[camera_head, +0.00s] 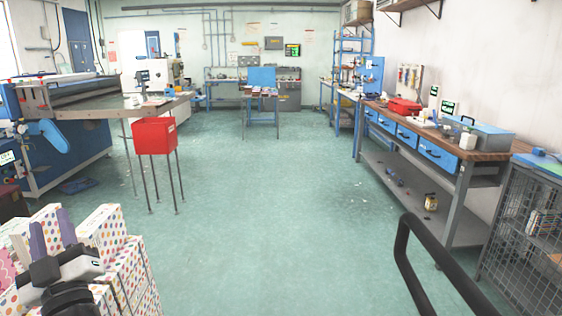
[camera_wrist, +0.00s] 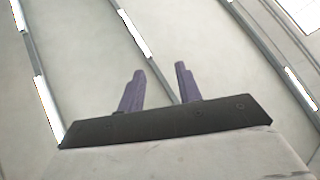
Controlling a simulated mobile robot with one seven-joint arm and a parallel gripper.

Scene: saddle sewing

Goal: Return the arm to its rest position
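My gripper (camera_head: 52,231) is at the lower left of the head view, with its two purple fingers pointing up. The fingers stand apart with nothing between them. In the wrist view my gripper (camera_wrist: 159,88) shows the same open fingers against the ceiling and its light strips. In the head view the gripper appears in front of a stack of polka-dot boxes (camera_head: 128,272); I cannot tell whether it touches them.
A red bin (camera_head: 155,136) on thin legs stands at the left, near a large blue machine (camera_head: 62,150). A workbench (camera_head: 440,140) with blue drawers runs along the right. A wire cage (camera_head: 525,225) is at the lower right. The green floor (camera_head: 255,200) between is clear.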

